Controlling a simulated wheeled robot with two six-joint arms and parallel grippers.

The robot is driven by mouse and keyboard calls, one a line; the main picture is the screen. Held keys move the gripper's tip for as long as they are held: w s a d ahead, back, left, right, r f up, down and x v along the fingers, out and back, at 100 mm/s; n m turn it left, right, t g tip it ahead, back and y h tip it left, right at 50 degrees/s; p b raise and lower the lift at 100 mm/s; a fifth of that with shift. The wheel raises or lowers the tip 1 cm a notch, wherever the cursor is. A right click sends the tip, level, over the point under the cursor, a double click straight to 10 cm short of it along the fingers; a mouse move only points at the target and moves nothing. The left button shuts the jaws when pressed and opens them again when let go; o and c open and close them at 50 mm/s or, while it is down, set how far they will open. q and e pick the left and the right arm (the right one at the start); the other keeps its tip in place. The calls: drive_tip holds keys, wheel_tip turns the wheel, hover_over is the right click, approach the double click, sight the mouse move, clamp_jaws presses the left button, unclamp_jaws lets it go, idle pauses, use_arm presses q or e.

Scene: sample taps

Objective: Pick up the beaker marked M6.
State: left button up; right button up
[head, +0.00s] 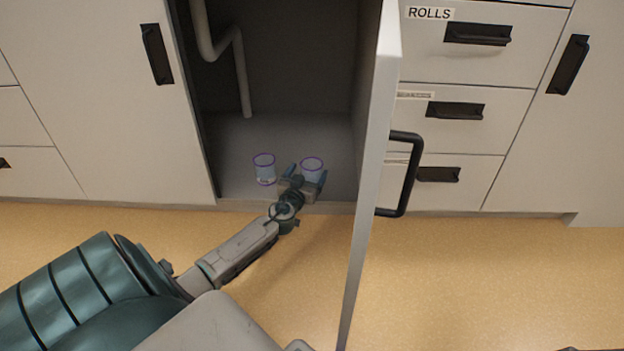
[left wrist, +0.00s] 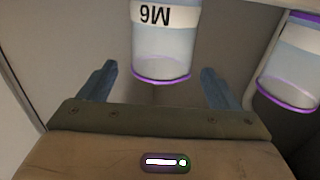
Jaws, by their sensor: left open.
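Beaker M6 (head: 312,165) is a clear beaker with a purple rim, standing on the cabinet floor. In the left wrist view the beaker (left wrist: 165,50) appears upside down, its white label reading M6. My left gripper (head: 306,177) is open at the cabinet's front edge, facing this beaker. Its two blue fingers show on either side of the beaker in the left wrist view, with gaps on both sides. I cannot tell how deep the beaker sits between them. My right gripper is not in view.
A second purple-rimmed beaker (head: 265,172) stands close to the left of M6; it shows at the right of the left wrist view (left wrist: 290,65). The open cabinet door (head: 372,150) stands just right of my gripper. A pipe (head: 242,75) runs down inside the cabinet.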

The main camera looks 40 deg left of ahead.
use_arm(q)
drive_tip(key=shift+x, duration=1.15)
drive_tip(key=c, duration=1.4)
drive_tip(key=shift+r, duration=0.1)
